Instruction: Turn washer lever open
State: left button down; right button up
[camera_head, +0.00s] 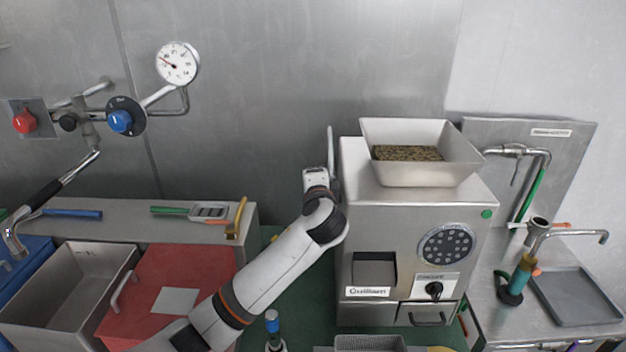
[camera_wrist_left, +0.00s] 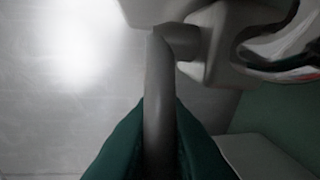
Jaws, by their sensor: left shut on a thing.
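In the head view my left arm reaches up from the bottom to the left side of the steel grinder (camera_head: 468,213). A thin upright grey lever (camera_head: 331,150) stands by that side. My left gripper (camera_head: 318,174) is at this side, its fingers mostly hidden by the wrist. In the left wrist view the green fingers (camera_wrist_left: 160,112) are shut around a smooth grey rod-like lever (camera_wrist_left: 158,75), which joins a pale fitting at the top. My right gripper is not in view.
A white hopper (camera_head: 420,170) with beans tops the grinder. A red-lidded bin (camera_head: 165,270) and a steel bin (camera_head: 65,285) are at the left. A pressure gauge (camera_head: 177,64) and pipes are on the wall. A sink tap (camera_head: 570,236) and grey tray (camera_head: 577,297) are at the right.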

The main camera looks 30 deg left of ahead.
pick_arm(q)
jog(key=c, duration=1.5)
grip_release()
jog(key=shift+o, duration=0.2)
jog(key=b+v, duration=0.2)
jog(key=v, duration=1)
jog(key=shift+w, duration=0.1)
